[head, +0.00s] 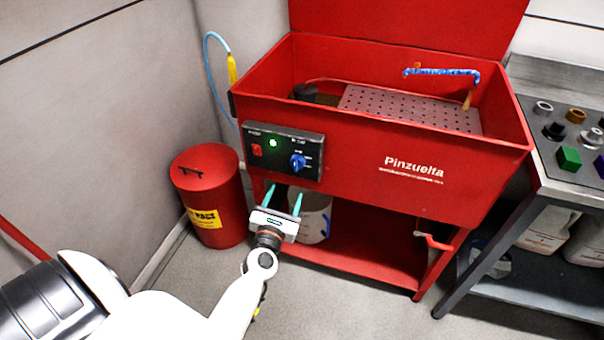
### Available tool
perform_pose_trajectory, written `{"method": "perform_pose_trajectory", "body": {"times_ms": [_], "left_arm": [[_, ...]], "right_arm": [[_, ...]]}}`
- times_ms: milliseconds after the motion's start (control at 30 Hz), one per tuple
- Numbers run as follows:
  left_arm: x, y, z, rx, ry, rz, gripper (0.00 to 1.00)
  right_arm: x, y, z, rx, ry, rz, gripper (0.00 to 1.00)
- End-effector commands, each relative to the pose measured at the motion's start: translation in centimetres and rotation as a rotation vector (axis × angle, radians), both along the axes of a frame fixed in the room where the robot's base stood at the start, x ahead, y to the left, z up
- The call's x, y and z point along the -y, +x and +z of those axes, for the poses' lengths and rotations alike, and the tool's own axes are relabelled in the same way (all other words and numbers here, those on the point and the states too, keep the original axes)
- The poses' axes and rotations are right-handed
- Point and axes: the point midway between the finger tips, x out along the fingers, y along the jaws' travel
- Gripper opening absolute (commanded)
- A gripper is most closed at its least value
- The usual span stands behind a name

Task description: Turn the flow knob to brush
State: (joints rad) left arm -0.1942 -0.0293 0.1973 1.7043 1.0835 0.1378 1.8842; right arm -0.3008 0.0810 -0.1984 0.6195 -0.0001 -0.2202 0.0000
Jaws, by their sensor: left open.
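The blue flow knob (297,163) sits on the right part of a dark control panel (262,166) on the front of the red parts washer (355,150). Small marks stand around the knob, too small to read. A red switch (256,150) and a lit green lamp (273,143) are to its left. My left gripper (284,192) is open and empty, its two greenish fingers pointing up just below the panel. It is apart from the knob, below and a little left of it. My right gripper is not in view.
A red waste can (208,195) stands left of the washer. A white bucket (315,218) is on the lower shelf behind my gripper. A blue-and-white brush hose (440,72) is over the basin. A bench (570,190) with small parts stands right.

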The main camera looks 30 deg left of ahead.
Motion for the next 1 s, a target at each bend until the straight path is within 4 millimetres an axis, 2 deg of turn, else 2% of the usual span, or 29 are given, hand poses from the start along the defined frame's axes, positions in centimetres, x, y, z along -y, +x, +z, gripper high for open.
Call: {"method": "perform_pose_trajectory", "body": {"times_ms": [200, 500, 700, 1000], "left_arm": [[-1.2, 4.0, 0.1, -0.001, 0.005, -0.002, 0.60], [-2.8, 9.0, -0.1, -0.004, 0.007, -0.004, 0.60], [-3.3, 10.4, -0.1, -0.005, 0.007, -0.004, 0.60], [-3.4, 10.6, -0.1, -0.005, 0.007, -0.004, 0.60]], "right_arm": [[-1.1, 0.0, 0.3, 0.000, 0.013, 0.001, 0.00], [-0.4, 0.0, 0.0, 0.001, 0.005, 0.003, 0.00], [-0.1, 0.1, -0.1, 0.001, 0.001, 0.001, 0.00], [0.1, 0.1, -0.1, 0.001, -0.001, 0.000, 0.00]]}}
